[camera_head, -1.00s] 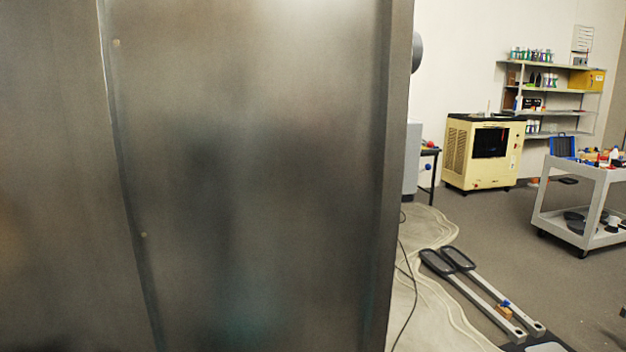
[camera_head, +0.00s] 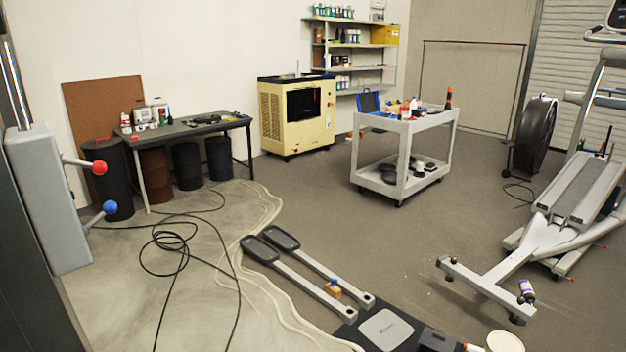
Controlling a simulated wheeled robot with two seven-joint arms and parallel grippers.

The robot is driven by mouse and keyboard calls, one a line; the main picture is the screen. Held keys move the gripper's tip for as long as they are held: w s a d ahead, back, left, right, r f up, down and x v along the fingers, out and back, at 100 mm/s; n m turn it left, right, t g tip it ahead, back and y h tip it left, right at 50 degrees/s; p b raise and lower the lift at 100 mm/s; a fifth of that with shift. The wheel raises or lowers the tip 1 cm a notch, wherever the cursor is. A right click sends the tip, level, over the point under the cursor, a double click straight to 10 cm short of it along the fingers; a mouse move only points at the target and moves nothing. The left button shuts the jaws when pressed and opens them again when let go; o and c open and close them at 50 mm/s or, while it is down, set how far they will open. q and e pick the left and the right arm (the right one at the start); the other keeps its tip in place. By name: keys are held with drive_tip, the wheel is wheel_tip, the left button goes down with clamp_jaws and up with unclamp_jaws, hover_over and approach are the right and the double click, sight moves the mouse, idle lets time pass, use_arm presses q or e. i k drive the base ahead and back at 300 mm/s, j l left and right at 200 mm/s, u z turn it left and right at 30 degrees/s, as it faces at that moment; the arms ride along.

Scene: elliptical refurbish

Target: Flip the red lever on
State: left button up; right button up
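The red lever (camera_head: 99,168) is a short metal rod with a red ball at its end. It sticks out to the right from a grey box (camera_head: 48,200) at the left of the head view. A similar lever with a blue ball (camera_head: 109,207) sits lower on the same box. The red lever's rod looks roughly level, tilted slightly down toward the ball. Neither of my grippers shows in the view.
A dark table (camera_head: 190,126) with barrels under it stands behind the box. A black cable (camera_head: 180,245) lies on the floor. Elliptical parts (camera_head: 310,275) lie front centre. A white cart (camera_head: 405,125) stands further back, a treadmill-like machine (camera_head: 565,200) right.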

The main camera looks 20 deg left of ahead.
sight(99, 167)
drive_tip(key=i+u, duration=0.25)
drive_tip(key=i, duration=0.3)
drive_tip(key=i+u, duration=0.25)
drive_tip(key=i, duration=0.3)
drive_tip(key=i+l+u, duration=0.25)
drive_tip(key=i, duration=0.3)
drive_tip(key=i+j+u, duration=0.15)
drive_tip(key=i+u, duration=0.85)
drive_tip(key=i+l+u, duration=0.25)
drive_tip(key=i+u, duration=0.4)
drive_tip(key=u, duration=0.25)
drive_tip(key=i+u, duration=0.15)
drive_tip(key=u, duration=0.2)
drive_tip(key=i+l+u, duration=0.1)
drive_tip(key=u, duration=0.3)
drive_tip(key=i+l+u, duration=0.15)
drive_tip(key=u, duration=0.2)
drive_tip(key=i+u, duration=0.15)
drive_tip(key=u, duration=0.25)
drive_tip(key=i+l+u, duration=0.1)
drive_tip(key=u, duration=0.3)
drive_tip(key=i+l+u, duration=0.1)
drive_tip(key=u, duration=0.3)
drive_tip(key=l+u, duration=0.35)
drive_tip(key=i+l+u, duration=0.25)
drive_tip(key=u, duration=0.15)
drive_tip(key=i+l+u, duration=0.15)
drive_tip(key=l+u, duration=0.15)
drive_tip(key=u, duration=0.15)
